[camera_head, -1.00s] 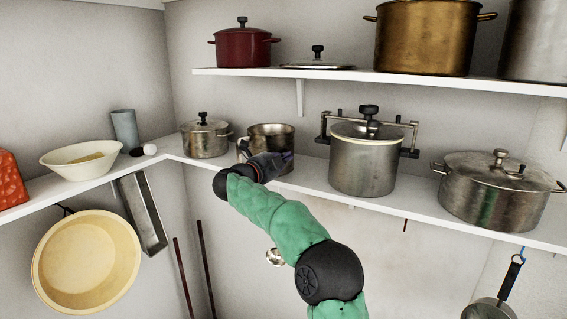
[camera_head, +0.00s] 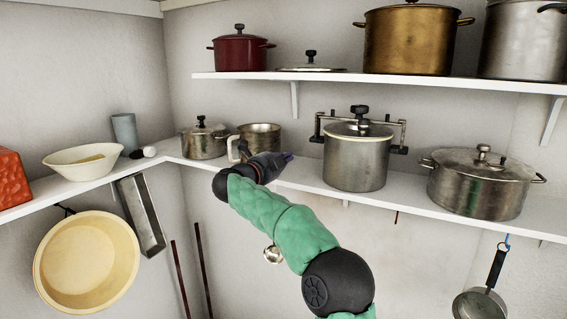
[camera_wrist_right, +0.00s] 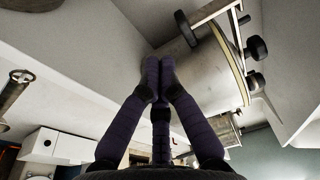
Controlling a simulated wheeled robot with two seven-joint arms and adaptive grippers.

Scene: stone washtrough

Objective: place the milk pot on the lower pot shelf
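The milk pot (camera_head: 262,133) is an open metal pot with a pale loop handle at its left. It stands upright on the lower pot shelf (camera_head: 404,200), next to a small lidded pot. My right gripper (camera_head: 288,157) is in front of the milk pot and hides its lower part; I cannot tell whether they touch. In the right wrist view the purple fingers (camera_wrist_right: 160,70) converge with their tips close together and nothing held between them. A large lidded pot (camera_wrist_right: 205,75) is beyond them there. My left gripper is not in view.
The small lidded pot (camera_head: 204,140) stands left of the milk pot. A clamped pressure pot (camera_head: 355,165) and a wide lidded pot (camera_head: 478,188) stand to the right. The upper shelf (camera_head: 330,80) overhangs with more pots. A cream bowl (camera_head: 82,165) is on the left shelf.

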